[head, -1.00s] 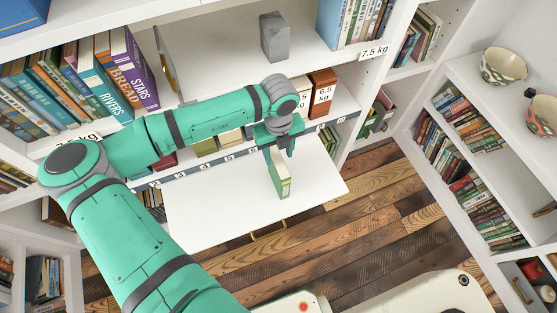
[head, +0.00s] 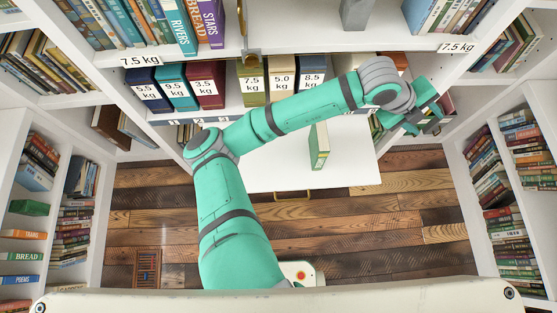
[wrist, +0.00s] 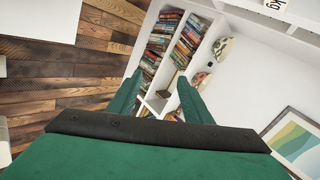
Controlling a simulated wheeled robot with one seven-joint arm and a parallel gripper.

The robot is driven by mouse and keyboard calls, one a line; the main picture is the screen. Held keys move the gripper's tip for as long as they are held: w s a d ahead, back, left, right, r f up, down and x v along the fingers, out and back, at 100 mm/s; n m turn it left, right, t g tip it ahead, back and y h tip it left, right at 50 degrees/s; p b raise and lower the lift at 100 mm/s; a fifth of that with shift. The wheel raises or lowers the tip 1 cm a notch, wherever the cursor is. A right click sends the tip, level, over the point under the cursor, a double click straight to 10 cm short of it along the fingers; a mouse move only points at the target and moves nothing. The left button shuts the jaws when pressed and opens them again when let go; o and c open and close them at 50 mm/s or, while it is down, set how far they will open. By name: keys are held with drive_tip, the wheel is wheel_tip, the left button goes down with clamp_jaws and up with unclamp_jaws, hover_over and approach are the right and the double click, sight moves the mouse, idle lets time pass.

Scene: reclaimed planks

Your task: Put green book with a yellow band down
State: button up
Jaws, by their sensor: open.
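The green book with a yellow band (head: 321,150) stands upright on the white pull-out board (head: 272,172), towards its right part, with nothing holding it. A pale yellowish patch shows on its near end. My gripper (head: 430,112) is to the right of the book in the head view, apart from it and past the board's right edge. In the wrist view my gripper (wrist: 157,95) has its two green fingers spread with nothing between them. The book is not in the wrist view.
Behind the board, a row of weight-labelled volumes, including a blue one (head: 147,90) and a dark red one (head: 205,86), fills the low shelf. Bookshelves stand left and right (head: 500,160). The board's left part is bare. Plank floor (head: 400,215) lies in front.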

drive_tip(key=d+r+n+t+h, duration=0.1)
drive_tip(key=d+r+n+h, duration=0.35)
drive_tip(key=r, duration=0.25)
drive_tip(key=w+a+r+n+t+h, duration=0.3)
drive_tip(key=w+r+n+t, duration=0.15)
drive_tip(key=n+t, duration=0.45)
drive_tip(key=s+a+f+n+t+y, duration=0.35)
drive_tip(key=a+f+n+y, duration=0.45)
drive_tip(key=a, duration=0.4)
drive_tip(key=s+a+f+n+t+y, duration=0.3)
drive_tip(key=s+a+f+n+y, duration=0.15)
drive_tip(key=a+f+n, duration=0.65)
drive_tip(key=s+a+f+g+y, duration=0.1)
drive_tip(key=s+a+f+y, duration=0.2)
drive_tip(key=s+a, duration=1.4)
drive_tip(key=s+y, duration=0.1)
drive_tip(key=s, duration=0.2)
drive_tip(key=shift+g+y, duration=0.3)
drive_tip(key=shift+g, duration=0.05)
